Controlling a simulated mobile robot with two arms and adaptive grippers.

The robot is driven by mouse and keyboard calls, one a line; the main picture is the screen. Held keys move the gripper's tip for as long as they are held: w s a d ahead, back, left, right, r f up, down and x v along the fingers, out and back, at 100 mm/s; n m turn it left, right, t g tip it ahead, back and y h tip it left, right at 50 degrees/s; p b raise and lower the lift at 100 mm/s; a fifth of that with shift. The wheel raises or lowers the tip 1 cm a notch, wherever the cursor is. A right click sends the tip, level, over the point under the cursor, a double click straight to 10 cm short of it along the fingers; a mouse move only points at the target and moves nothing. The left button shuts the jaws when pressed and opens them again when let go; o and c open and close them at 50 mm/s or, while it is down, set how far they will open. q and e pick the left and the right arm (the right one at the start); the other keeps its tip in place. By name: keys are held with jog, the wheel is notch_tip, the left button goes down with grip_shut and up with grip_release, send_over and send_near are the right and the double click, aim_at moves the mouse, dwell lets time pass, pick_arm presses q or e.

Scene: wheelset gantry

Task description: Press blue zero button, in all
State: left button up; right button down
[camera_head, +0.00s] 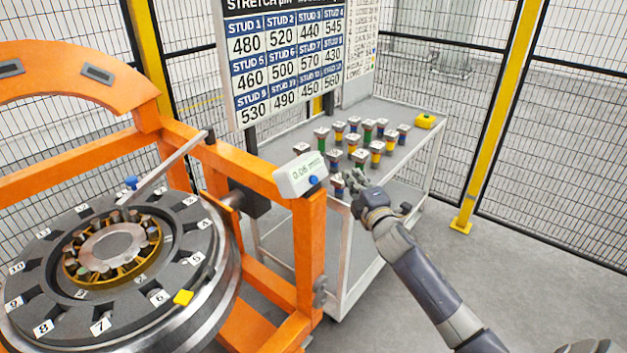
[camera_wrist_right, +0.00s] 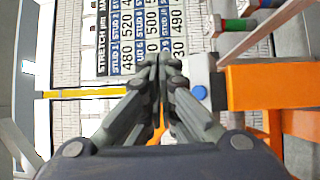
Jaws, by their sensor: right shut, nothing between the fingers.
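The blue zero button (camera_head: 313,180) sits on the front of a white gauge box (camera_head: 293,177) whose display appears to read 0.06. The box is on the corner of the orange gantry frame. In the right wrist view the blue button (camera_wrist_right: 199,92) lies just right of my fingers, on the pale box (camera_wrist_right: 203,72). My right gripper (camera_head: 350,181) is shut and empty, a short way right of the button and apart from it. In the right wrist view its fingertips (camera_wrist_right: 159,62) meet near the middle. My left gripper is not in view.
The orange frame (camera_head: 311,235) stands left of the gripper, beside a numbered wheel (camera_head: 190,285). A stud chart (camera_head: 285,60) hangs behind. Floor at right is clear.

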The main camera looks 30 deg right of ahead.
aim_at(314, 180)
jog(key=shift+f, duration=0.1)
jog(key=w+a+f+b, duration=0.3)
jog(key=w+f+b, duration=0.1)
jog(key=w+b, duration=0.2)
jog(key=shift+w, duration=0.6)
dwell(1.1)
jog(key=shift+w+a+f+b, duration=0.15)
jog(key=shift+w+f+b, duration=0.05)
jog(key=shift+w+b, duration=0.15)
